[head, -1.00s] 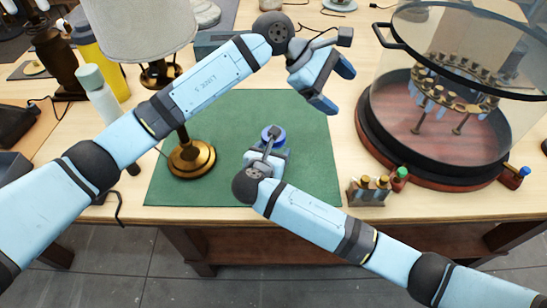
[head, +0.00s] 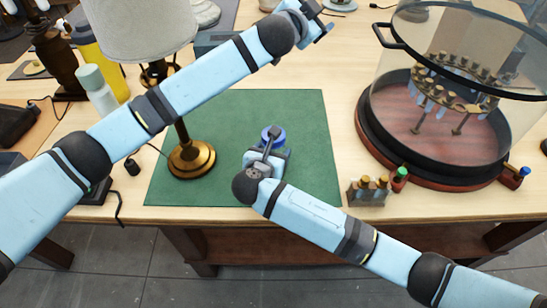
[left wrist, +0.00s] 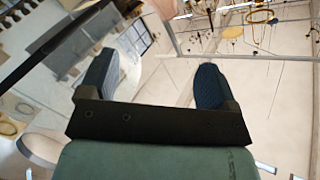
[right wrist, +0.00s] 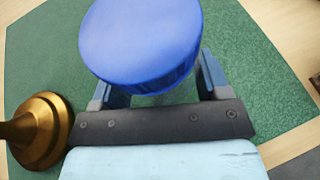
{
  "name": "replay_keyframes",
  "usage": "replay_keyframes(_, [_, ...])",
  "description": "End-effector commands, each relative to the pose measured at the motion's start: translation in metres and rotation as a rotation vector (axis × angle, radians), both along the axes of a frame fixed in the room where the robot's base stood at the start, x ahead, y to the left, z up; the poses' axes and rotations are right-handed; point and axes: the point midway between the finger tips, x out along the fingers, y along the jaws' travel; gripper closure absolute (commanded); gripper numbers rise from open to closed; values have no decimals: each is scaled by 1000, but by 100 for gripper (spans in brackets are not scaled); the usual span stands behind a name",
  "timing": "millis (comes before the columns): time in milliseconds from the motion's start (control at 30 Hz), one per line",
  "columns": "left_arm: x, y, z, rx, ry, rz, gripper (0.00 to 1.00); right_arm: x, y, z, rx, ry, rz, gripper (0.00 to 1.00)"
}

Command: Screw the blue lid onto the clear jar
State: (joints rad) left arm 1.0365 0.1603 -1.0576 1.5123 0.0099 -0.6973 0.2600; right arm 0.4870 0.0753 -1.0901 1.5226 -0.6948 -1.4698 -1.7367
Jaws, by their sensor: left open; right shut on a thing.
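The blue lid (head: 273,133) sits level over the green mat, at the tip of my right gripper (head: 270,145). The right wrist view shows the lid (right wrist: 141,40) large, its top covering my right fingertips. The fingers reach in under the lid on both sides, shut on the clear jar below it. The jar itself is almost wholly hidden, so I cannot tell how tightly the lid sits. My left gripper (head: 318,22) is raised at the back, away from the lid. The left wrist view shows its fingers (left wrist: 155,85) wide apart and empty, with the ceiling beyond.
The green mat (head: 300,110) is clear around the jar. A brass-based lamp (head: 191,160) stands at its left edge. A glass dome unit (head: 415,150) stands at the right, with a small vial rack (head: 368,190) in front. Bottles (head: 97,90) stand at the left.

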Motion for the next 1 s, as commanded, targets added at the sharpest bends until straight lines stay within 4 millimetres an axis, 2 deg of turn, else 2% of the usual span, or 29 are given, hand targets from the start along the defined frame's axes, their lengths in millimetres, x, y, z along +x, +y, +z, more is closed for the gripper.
replay_keyframes(33, [1, 7, -16, -47, 146, 55, 17, 0, 0, 0, 0, 0, 0, 97])
replay_keyframes(167, [-9, 23, -62, -154, 534, 220, 17, 0, 0, 0, 0, 0, 0, 97])
replay_keyframes(300, [-39, 40, -107, -209, 923, 429, 17, 0, 0, 0, 0, 0, 0, 97])
replay_keyframes(400, [-67, 53, -130, -206, 1157, 588, 17, 0, 0, 0, 0, 0, 0, 97])
replay_keyframes(600, [-116, 74, -148, -133, 1450, 846, 17, 0, 0, 0, 0, 0, 0, 97])
replay_keyframes(700, [-129, 81, -150, -99, 1516, 918, 17, 0, 0, 0, 0, 0, 0, 97])
replay_keyframes(1000, [-138, 85, -150, -76, 1554, 964, 17, 0, 0, 0, 0, 0, 0, 97])
